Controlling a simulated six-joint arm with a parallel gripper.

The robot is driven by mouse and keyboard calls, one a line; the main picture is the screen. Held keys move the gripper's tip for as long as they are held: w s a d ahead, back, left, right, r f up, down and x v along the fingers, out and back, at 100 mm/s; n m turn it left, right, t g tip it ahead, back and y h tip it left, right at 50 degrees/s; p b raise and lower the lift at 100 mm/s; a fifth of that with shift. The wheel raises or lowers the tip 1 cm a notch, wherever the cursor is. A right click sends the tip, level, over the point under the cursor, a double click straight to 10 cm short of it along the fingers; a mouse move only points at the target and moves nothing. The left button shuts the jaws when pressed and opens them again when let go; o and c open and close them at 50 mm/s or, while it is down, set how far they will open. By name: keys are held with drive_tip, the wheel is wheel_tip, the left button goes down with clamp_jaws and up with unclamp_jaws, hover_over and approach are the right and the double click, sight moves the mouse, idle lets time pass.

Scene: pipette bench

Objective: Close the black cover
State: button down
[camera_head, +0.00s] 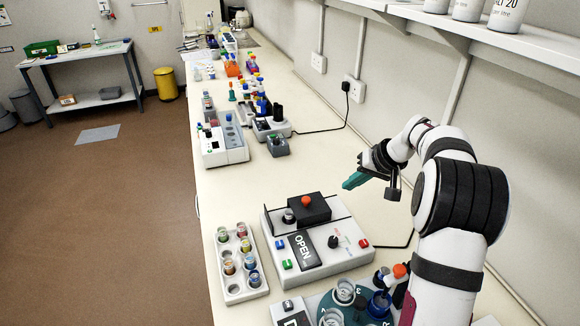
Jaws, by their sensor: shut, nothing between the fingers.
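The black cover (312,211) is a black block with an orange knob (306,200) on top. It sits on the back part of a white device (340,262) on the bench. A small vial with a grey top (289,216) stands uncovered just left of the black cover. My gripper (349,184) has teal fingers and is shut and empty. It is above the bench, behind and to the right of the black cover, apart from it.
A white rack of vials (238,288) stands left of the device. A teal round holder with tubes (345,308) is in front. Other bench devices (222,144) stand farther back. The bench around my gripper is clear; the wall and shelf (480,38) are right.

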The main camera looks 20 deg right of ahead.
approach(309, 204)
drive_tip(key=d+f, duration=0.2)
drive_tip(key=d, duration=0.1)
drive_tip(key=w+a, duration=0.1)
drive_tip(key=a+f, duration=0.1)
drive_tip(key=shift+w+a+f, duration=0.3)
drive_tip(key=shift+w+a, duration=0.05)
drive_tip(key=shift+w, duration=0.05)
drive_tip(key=shift+w+a, duration=0.2)
drive_tip(key=shift+a, duration=0.3)
drive_tip(key=shift+a, duration=0.1)
drive_tip(key=a, duration=0.7)
drive_tip(key=shift+a+f, duration=0.1)
